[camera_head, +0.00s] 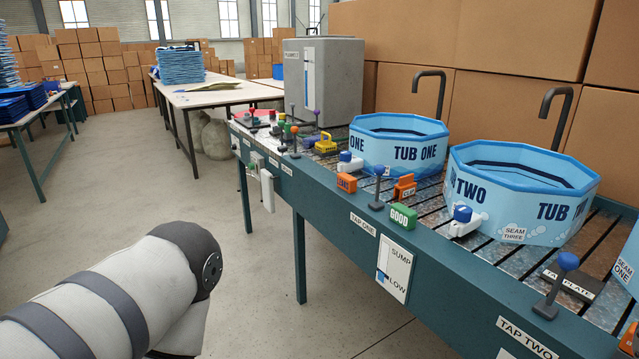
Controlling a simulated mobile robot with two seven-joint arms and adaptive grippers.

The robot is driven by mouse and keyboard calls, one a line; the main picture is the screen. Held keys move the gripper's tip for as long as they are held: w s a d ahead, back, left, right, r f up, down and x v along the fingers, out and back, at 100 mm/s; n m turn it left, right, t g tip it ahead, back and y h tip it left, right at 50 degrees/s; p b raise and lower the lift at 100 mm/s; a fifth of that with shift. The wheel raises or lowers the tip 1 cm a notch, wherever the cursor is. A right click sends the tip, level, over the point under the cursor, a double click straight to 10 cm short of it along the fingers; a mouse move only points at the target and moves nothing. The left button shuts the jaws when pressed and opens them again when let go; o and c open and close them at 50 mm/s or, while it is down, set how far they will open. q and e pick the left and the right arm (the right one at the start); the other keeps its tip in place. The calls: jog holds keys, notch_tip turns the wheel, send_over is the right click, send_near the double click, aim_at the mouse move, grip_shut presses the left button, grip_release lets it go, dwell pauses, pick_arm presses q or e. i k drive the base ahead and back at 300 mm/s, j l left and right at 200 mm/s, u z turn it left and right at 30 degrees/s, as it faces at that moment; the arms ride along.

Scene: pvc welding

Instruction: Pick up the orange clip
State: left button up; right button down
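An orange clip (404,187), with a small label on its front, sits on the slatted bench top in front of the tub marked TUB ONE (398,143). It stands to the right of a lever with a blue knob. My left arm comes in at the lower left, well apart from the clip, and its gripper is out of the picture. My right gripper is not in view.
An orange block (347,183) and a green GOOD block (403,216) stand near the clip. Blue-knobbed levers (377,187) line the bench's front edge. TUB TWO (520,192) stands to the right. Open floor (255,290) lies left of the bench.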

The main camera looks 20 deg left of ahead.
aim_at(406, 186)
jog(key=z, duration=1.55)
jog(key=u, duration=1.55)
jog(key=i+j+z, duration=0.15)
jog(key=j, duration=0.2)
jog(key=i+j+z, duration=0.2)
jog(key=j, duration=0.2)
jog(key=i+j+z, duration=0.15)
jog(key=j, duration=0.25)
jog(key=i+j+z, duration=0.2)
jog(key=j, duration=0.2)
jog(key=j+z, duration=0.15)
jog(key=j, duration=0.3)
jog(key=i+j+z, duration=0.2)
jog(key=j, duration=0.25)
jog(key=k+l, duration=0.05)
